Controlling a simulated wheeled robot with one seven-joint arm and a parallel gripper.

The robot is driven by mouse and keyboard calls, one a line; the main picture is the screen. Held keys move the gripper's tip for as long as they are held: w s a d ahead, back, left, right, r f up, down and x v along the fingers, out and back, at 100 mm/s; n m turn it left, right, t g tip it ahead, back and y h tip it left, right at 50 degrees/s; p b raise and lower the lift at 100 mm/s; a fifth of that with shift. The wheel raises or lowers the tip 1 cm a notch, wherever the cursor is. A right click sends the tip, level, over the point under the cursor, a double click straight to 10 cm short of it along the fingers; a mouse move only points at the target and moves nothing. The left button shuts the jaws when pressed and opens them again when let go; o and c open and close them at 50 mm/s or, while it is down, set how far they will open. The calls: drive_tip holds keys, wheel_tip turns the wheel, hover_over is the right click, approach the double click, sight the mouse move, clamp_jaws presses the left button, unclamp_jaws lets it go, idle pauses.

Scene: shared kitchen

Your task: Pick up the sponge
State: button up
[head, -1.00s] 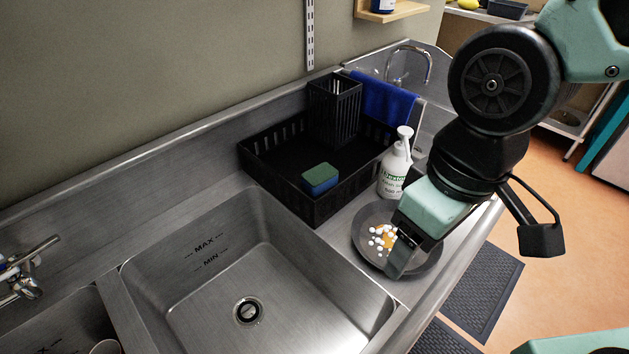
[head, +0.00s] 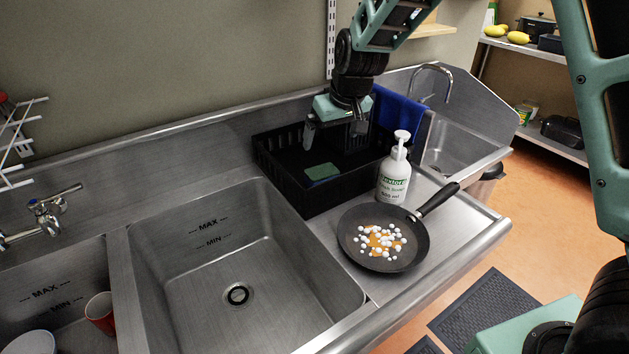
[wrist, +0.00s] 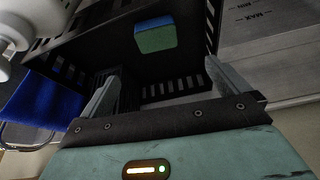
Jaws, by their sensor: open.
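The sponge (head: 322,172) has a green top and lies in the front left part of the black basket (head: 297,199) on the sink counter. In the wrist view the sponge (wrist: 156,36) shows its green face and a blue layer, beyond the fingertips. My gripper (head: 335,138) is open above the basket, behind the sponge in the head view. In the wrist view my gripper (wrist: 160,80) has its fingers spread wide with nothing between them. The sponge is apart from both fingers.
A white soap bottle (head: 393,180) stands right of the basket. A dark pan (head: 350,238) with orange and white bits lies in front of it. A blue cloth (head: 404,113) hangs behind. The empty sink basin (head: 200,294) is at the left.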

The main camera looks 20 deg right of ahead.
drive_tip(key=p, duration=0.2)
approach(322, 171)
drive_tip(key=x, duration=0.5)
drive_tip(key=shift+a+r, duration=0.1)
drive_tip(key=shift+a, duration=0.2)
drive_tip(key=x, duration=0.1)
drive_tip(key=p+x, duration=0.1)
drive_tip(key=x, duration=0.2)
drive_tip(key=shift+d, duration=0.3)
drive_tip(key=shift+p+x, duration=0.3)
drive_tip(key=shift+x, duration=0.45)
drive_tip(key=c, duration=1)
